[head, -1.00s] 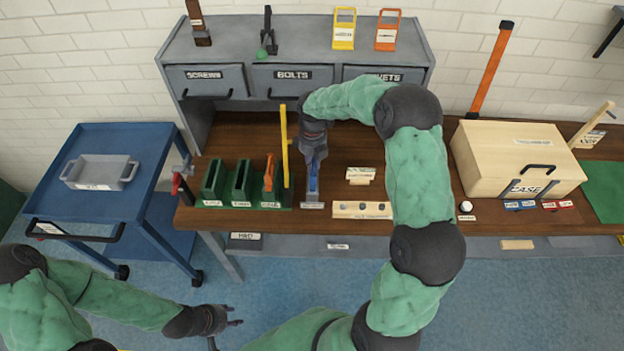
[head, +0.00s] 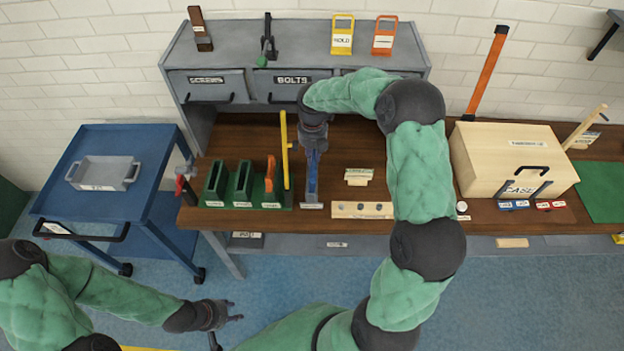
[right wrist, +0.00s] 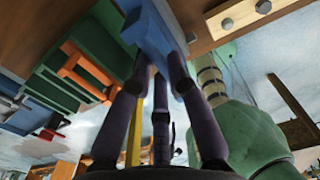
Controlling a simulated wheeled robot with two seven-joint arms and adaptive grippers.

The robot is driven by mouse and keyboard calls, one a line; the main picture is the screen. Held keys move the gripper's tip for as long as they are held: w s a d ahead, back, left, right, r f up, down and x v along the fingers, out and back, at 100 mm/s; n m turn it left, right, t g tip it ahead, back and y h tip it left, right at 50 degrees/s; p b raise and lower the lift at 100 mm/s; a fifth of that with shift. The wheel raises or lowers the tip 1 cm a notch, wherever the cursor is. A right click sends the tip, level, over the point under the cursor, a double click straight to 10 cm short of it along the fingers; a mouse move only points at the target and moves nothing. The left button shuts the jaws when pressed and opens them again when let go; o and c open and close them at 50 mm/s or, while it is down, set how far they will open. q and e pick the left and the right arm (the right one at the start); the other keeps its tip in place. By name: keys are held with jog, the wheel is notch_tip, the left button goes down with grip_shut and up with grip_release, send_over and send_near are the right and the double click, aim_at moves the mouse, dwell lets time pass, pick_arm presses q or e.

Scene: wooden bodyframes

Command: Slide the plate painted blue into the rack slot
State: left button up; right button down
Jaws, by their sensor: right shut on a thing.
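The blue plate (head: 312,178) stands upright on the bench, or just above it, right of the yellow post (head: 285,155), behind a small white label. My right gripper (head: 314,150) is above it, shut on its upper part. In the right wrist view the blue plate (right wrist: 158,32) sits between the fingertips (right wrist: 157,82). The green rack (head: 242,180) is to the left, with upright slots and an orange plate (head: 270,174) at its right end. I cannot tell whether the blue plate's lower edge touches the bench. My left gripper (head: 232,312) is open and empty, low in front of the bench.
A wooden block with holes (head: 362,210) and a small labelled stand (head: 358,176) lie right of the blue plate. A wooden case (head: 490,165) stands further right. A blue cart (head: 100,205) is at the left. Grey drawers (head: 295,85) rise behind.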

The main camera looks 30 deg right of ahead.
notch_tip(320, 180, up, 6)
jog(key=p, duration=0.4)
jog(key=shift+a+f, duration=0.1)
jog(key=shift+f, duration=0.15)
dwell(0.5)
jog(key=shift+f, duration=0.1)
